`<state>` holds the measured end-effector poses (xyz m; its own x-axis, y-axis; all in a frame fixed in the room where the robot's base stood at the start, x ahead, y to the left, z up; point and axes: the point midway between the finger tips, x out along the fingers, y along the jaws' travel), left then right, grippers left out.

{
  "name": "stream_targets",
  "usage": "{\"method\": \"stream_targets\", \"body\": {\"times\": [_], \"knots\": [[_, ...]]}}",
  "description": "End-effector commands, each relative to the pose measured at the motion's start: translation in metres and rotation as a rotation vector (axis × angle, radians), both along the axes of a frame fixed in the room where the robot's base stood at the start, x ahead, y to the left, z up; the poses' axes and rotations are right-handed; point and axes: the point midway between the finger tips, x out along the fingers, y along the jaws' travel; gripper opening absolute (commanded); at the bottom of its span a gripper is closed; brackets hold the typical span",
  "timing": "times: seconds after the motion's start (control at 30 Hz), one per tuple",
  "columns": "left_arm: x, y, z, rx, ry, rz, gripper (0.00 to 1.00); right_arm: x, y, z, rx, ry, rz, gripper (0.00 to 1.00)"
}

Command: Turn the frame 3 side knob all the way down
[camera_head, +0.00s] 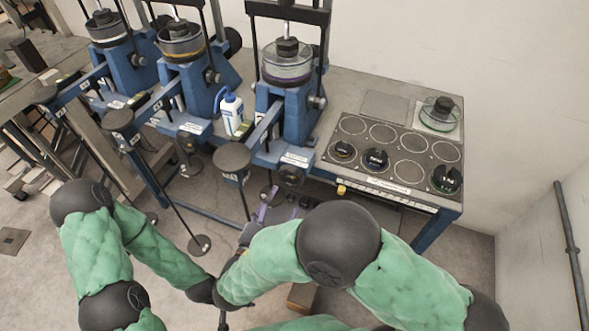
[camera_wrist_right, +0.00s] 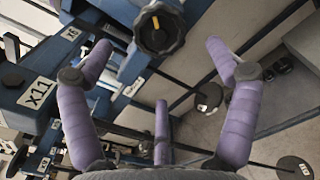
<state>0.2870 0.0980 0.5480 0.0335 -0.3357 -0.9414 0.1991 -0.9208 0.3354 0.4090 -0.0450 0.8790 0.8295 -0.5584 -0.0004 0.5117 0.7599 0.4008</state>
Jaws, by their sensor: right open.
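Three blue lever frames stand in a row in the head view; I take the rightmost (camera_head: 295,112) as frame 3, though its number is unreadable. A black knob (camera_head: 290,176) sits low at its front, and a smaller knob (camera_head: 318,102) is on its right side. My right gripper (camera_head: 265,208), with purple fingers, is open and empty, below and left of the low knob. In the right wrist view a ridged black knob (camera_wrist_right: 160,28) with a yellow mark lies ahead, between and beyond the spread fingers (camera_wrist_right: 158,75), apart from them. My left arm shows, but its gripper cannot be made out.
A black round lever end (camera_head: 232,157) hangs in front of the right frame. A white bottle (camera_head: 232,112) stands beside it. A weight tray (camera_head: 398,155) with black weights is at the right. Hanging rods and discs (camera_head: 199,244) crowd the space below.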

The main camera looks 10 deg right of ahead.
Motion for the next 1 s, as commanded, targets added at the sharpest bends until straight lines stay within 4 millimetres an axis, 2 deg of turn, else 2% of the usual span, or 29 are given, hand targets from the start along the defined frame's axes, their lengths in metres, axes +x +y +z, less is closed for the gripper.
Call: {"method": "stream_targets", "body": {"times": [0.77, 0.8, 0.83, 1.0], "knots": [[0.000, 0.000, -0.013, 0.000, 0.000, 0.000, 0.40, 0.077, -0.053, -0.001, 0.000, 0.002, -0.005, 0.88], [0.000, 0.000, -0.013, 0.000, 0.000, 0.000, 0.40, 0.080, -0.054, -0.001, 0.000, 0.001, -0.002, 0.85], [0.000, 0.000, -0.013, 0.000, 0.000, 0.000, 0.40, 0.079, -0.053, 0.000, -0.001, 0.002, 0.000, 0.77], [0.000, 0.000, -0.012, 0.000, 0.000, 0.000, 0.40, 0.078, -0.052, 0.000, -0.001, 0.002, 0.000, 0.29]]}}
